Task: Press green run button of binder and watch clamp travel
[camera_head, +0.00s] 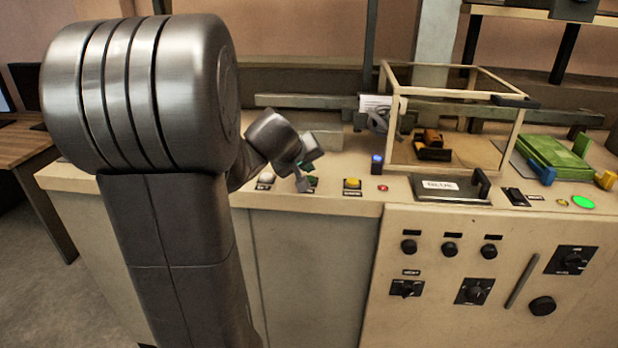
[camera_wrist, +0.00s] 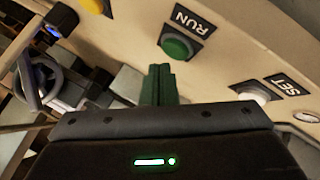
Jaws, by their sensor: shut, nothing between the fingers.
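The green run button (camera_wrist: 177,47) sits on the binder's beige top beside a black RUN label in the wrist view. In the head view it is mostly hidden by my gripper (camera_head: 303,186), which points down at the panel. My gripper's fingers (camera_wrist: 160,72) are shut together and empty. Their tips are very close to the button's near edge in the wrist view; I cannot tell whether they touch it. A grey block (camera_head: 322,138) lies behind the buttons; I cannot tell whether it is the clamp.
A white button (camera_head: 266,178) labelled SET (camera_wrist: 289,84) is left of my gripper in the head view. A yellow button (camera_head: 352,183) and a small red one (camera_head: 383,188) are to its right. A blue-topped post (camera_head: 377,163), a handwheel (camera_head: 378,119) and a framed guard (camera_head: 394,130) stand behind.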

